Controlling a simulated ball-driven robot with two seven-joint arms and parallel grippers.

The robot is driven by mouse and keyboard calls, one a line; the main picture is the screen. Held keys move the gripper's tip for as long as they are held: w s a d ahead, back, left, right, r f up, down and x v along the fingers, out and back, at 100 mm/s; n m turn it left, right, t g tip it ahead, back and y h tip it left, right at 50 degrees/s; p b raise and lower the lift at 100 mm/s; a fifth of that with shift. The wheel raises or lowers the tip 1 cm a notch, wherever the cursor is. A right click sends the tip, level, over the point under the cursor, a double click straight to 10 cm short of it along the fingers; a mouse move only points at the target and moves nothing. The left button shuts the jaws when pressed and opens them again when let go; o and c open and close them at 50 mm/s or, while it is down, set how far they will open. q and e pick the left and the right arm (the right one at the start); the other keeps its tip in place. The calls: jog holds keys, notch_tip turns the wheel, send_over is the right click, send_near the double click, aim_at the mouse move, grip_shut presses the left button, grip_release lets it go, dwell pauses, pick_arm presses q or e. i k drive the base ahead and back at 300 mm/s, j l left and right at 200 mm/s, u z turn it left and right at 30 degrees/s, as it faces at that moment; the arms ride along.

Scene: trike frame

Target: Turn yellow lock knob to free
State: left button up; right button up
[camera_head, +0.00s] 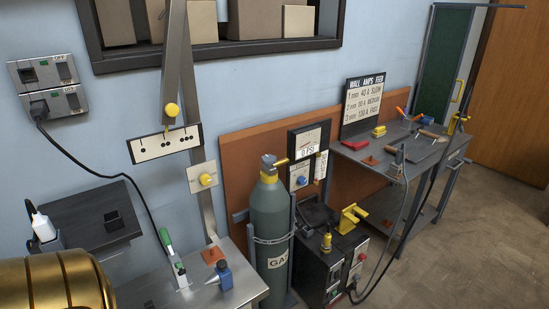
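Two yellow knobs show in the head view, and I cannot tell for certain which is the lock knob. The upper yellow knob (172,109) sits near the lower end of a grey metal bar, just above a white scale plate (165,145) with black dots. The lower yellow knob (205,179) is mounted on a pale square plate (194,184) on a grey upright post. Any markings for locked or free are too small to read. Neither of my grippers is in view.
A green gas cylinder (270,222) stands right of the post, with a gauge panel (308,150) beside it. Wall switches (48,85) with a hanging cable are at left.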

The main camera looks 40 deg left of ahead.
aim_at(205, 180)
jog(key=i+l+u, duration=0.1)
jog(key=i+u, duration=0.15)
jog(key=i, duration=0.25)
jog(key=i+l+u, duration=0.15)
jog(key=i+u, duration=0.15)
jog(key=i, duration=0.2)
jog(key=i+l+u, duration=0.15)
jog(key=u, duration=0.3)
jog(key=i+l+u, duration=0.2)
jog(key=u, duration=0.25)
jog(key=i+l+u, duration=0.2)
jog(key=u, duration=0.25)
jog(key=i+l+u, duration=0.1)
jog(key=l+u, duration=0.35)
